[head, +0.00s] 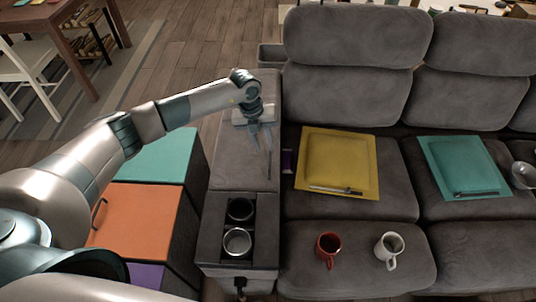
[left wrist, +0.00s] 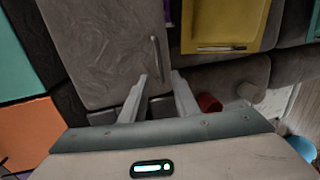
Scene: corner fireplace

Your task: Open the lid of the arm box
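The arm box is the grey sofa armrest, with a flat grey lid (head: 235,160) that lies closed in the head view. The lid also fills the upper middle of the left wrist view (left wrist: 100,50). A thin bar handle (left wrist: 155,55) runs along the lid's edge near the seat. My left gripper (head: 262,148) is over the lid near that edge, fingers pointing down. In the left wrist view its two fingers (left wrist: 159,77) are apart and empty, with the handle's end showing between and beyond the tips. I cannot tell whether they touch it. My right gripper is not in view.
Two cup holders (head: 238,241) sit in front of the lid.

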